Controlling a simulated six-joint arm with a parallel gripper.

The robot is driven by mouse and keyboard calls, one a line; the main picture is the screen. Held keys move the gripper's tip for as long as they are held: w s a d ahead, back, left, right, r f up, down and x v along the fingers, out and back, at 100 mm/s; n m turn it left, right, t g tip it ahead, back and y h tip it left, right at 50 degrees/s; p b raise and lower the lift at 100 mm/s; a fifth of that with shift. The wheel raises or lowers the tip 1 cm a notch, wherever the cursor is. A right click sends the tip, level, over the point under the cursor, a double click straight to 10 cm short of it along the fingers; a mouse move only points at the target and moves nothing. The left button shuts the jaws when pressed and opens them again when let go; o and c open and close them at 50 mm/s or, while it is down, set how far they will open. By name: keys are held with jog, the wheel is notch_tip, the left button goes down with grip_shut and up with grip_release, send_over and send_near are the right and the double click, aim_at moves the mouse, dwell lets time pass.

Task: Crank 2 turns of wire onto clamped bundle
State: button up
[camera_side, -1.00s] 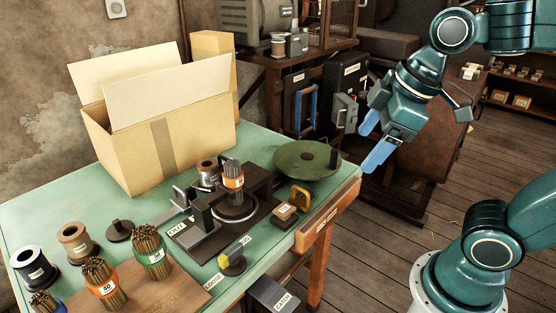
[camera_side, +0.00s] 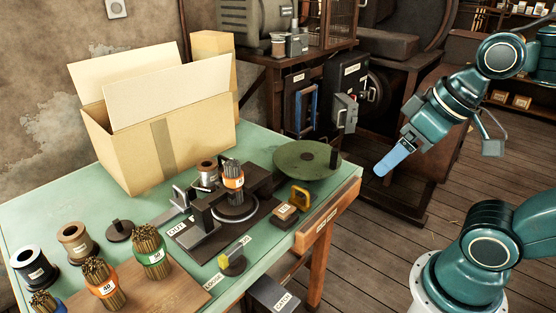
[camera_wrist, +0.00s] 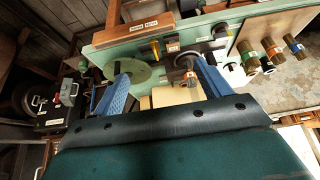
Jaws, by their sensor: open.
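The green round handwheel (camera_side: 302,165) lies flat at the bench's right end, with a dark upright knob (camera_side: 334,159) near its rim. The bundle with an orange band (camera_side: 233,182) stands upright in the dark clamp fixture (camera_side: 262,190). A wire spool (camera_side: 208,172) stands behind it. My gripper (camera_side: 379,171) is in the air to the right of the handwheel, apart from it and empty. In the wrist view my gripper (camera_wrist: 160,68) has its blue fingers spread wide; the handwheel (camera_wrist: 136,74) shows near the left fingertip.
A yellow-handled lever (camera_side: 233,263) by a LOOSE label is at the bench front. A yellow-handled part (camera_side: 300,197) stands right of the fixture. Banded bundles (camera_side: 106,284) and spools (camera_side: 34,269) are at left. A cardboard box (camera_side: 165,140) fills the back. Air around my gripper is clear.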

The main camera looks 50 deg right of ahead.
jog(key=shift+w, duration=0.1)
jog(key=c, duration=0.7)
jog(key=shift+w+d+r+n, duration=0.15)
jog(key=shift+w+n, duration=0.25)
jog(key=shift+w, duration=0.05)
jog(key=c, duration=0.7)
jog(key=w+n, duration=0.1)
jog(key=w, duration=0.1)
jog(key=w+d+n+g, duration=0.1)
jog(key=w+n, duration=0.1)
jog(key=w+d+n, duration=0.1)
jog(key=w, duration=0.1)
jog(key=shift+d+r+n+g, duration=0.15)
jog(key=shift+n+g, duration=0.15)
jog(key=shift+g, duration=0.1)
grip_shut()
jog(key=w+d+f+n+g, duration=0.2)
jog(key=w+d+f+n, duration=0.3)
jog(key=w+n, duration=0.1)
jog(key=w+d+f+n+g, duration=0.1)
jog(key=w+d+f+n, duration=0.4)
jog(key=w, duration=0.4)
jog(key=shift+d+f+n+g, duration=0.4)
jog(key=shift+d+n, duration=0.2)
jog(key=shift+n, duration=0.2)
